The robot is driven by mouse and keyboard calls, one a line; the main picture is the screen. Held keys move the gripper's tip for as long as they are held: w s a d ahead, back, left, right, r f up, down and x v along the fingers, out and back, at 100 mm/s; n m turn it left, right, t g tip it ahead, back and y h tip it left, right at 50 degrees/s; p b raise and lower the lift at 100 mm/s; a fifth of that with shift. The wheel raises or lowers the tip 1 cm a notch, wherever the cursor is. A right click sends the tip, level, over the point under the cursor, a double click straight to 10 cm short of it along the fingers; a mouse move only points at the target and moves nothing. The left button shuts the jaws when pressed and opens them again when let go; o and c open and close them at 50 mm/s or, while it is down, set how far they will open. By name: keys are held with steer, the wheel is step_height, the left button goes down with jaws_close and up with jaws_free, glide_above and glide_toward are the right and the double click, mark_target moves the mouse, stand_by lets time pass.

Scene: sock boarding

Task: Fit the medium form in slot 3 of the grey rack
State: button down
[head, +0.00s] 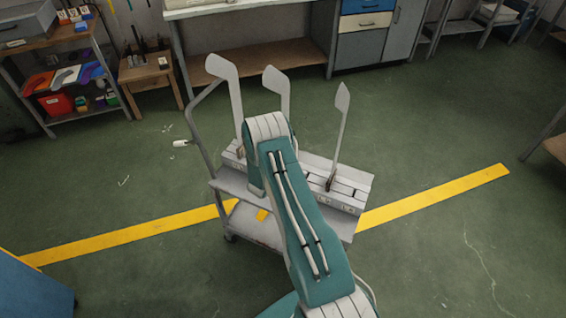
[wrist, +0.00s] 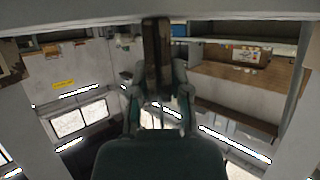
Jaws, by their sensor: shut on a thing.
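The grey rack (head: 352,182) lies across the top of a cart, with pale tags along its front edge too small to read. Three flat white foot-shaped forms stand upright in the head view: a tall one (head: 233,100) at the left, a middle one (head: 278,88), and a slimmer one (head: 341,115) at the right. The right one's brown foot is at the rack. The middle one's lower part is hidden behind my arm. My gripper (wrist: 157,78) is hidden in the head view; in the wrist view it is shut on a dark brown piece (wrist: 157,45), apparently the middle form's foot.
The cart's handle (head: 192,115) rises at the left, and its lower shelf (head: 252,225) shows below the rack. A workbench (head: 245,10) stands behind, and a shelf with colored items (head: 65,80) is at the left. Green floor (head: 440,235) at the right is clear.

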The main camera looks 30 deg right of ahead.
steer(key=c, duration=0.5)
jaws_free()
steer(key=v, duration=1.2)
steer(key=shift+w+f, duration=0.1)
